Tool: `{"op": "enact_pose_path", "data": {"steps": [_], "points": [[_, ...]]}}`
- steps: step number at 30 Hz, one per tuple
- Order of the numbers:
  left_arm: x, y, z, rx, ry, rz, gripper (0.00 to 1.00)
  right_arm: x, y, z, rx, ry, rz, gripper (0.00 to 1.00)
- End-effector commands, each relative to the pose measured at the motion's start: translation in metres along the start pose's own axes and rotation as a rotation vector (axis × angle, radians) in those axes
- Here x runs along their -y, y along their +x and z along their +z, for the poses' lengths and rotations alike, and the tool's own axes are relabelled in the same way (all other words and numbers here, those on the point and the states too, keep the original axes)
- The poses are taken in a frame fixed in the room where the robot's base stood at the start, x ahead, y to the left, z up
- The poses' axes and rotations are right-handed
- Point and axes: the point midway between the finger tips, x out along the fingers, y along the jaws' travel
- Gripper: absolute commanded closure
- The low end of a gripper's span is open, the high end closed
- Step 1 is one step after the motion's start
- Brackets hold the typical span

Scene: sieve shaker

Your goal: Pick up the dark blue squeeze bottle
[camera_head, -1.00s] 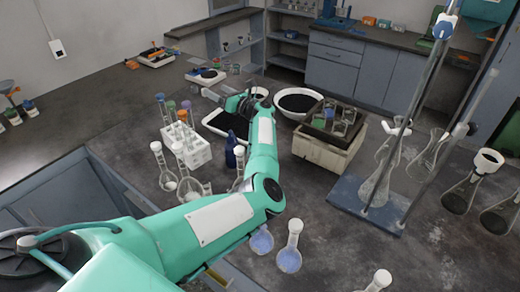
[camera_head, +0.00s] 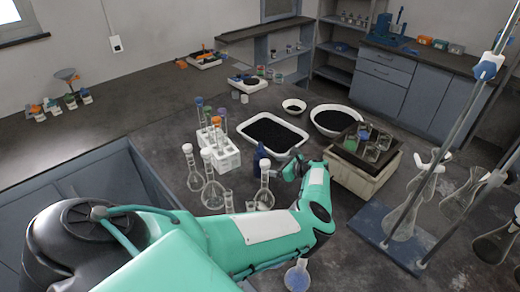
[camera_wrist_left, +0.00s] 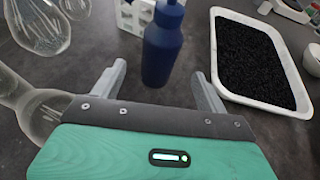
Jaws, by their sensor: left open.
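The dark blue squeeze bottle (camera_head: 257,158) stands upright on the dark bench, partly hidden by a flask in the head view. In the left wrist view the bottle (camera_wrist_left: 162,45) stands just ahead of my left gripper (camera_wrist_left: 160,78), roughly centred between its two fingers. The fingers are spread apart and hold nothing. In the head view my left gripper (camera_head: 290,169) is small, at the end of the green arm, to the right of the bottle. My right gripper is not in view.
A white tray of black granules (camera_head: 272,132) lies behind the bottle. A white tube rack (camera_head: 220,152) and glass flasks (camera_head: 212,190) stand to its left and front. A box with jars (camera_head: 365,170) stands to the right.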

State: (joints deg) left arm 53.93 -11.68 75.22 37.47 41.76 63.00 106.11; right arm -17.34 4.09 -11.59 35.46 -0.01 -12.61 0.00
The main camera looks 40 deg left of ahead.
Motion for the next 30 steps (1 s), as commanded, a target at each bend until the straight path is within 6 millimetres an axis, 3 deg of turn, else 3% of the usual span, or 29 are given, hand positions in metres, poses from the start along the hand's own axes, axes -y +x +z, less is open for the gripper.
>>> {"op": "enact_pose_path", "data": {"steps": [10, 20, 25, 30], "points": [[0.0, 0.047, -0.001, 0.0, 0.0, 0.001, 0.25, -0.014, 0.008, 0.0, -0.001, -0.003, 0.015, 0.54], [0.0, 0.056, 0.001, 0.0, 0.0, -0.001, 0.25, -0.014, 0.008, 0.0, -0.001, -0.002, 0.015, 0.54], [0.0, 0.056, 0.001, 0.0, 0.0, -0.001, 0.54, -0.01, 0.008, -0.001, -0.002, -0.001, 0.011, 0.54], [0.001, 0.055, 0.001, 0.001, 0.0, -0.001, 0.57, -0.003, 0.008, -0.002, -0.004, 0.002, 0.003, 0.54]]}}
